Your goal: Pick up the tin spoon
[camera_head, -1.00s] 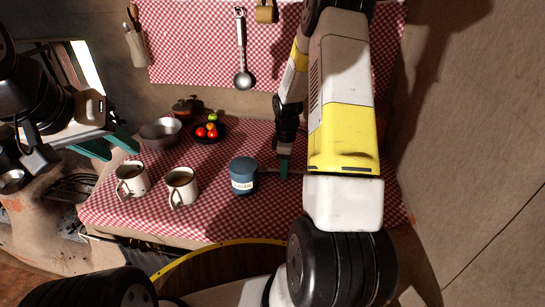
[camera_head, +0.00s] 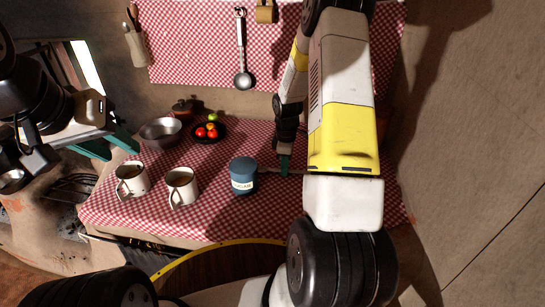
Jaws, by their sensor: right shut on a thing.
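The tin spoon (camera_head: 270,169) shows only as a thin grey strip beside the blue sugar tin (camera_head: 243,178); the rest of it is hidden behind my right gripper and arm. Whether the spoon is clear of the cloth I cannot tell.
Two mugs, a left one (camera_head: 131,180) and a right one (camera_head: 181,187), stand at the front of the checked table (camera_head: 225,218). A metal bowl (camera_head: 160,132) and a dark fruit plate (camera_head: 207,138) stand behind. A ladle (camera_head: 241,50) hangs on the wall. My right arm covers the table's right side.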

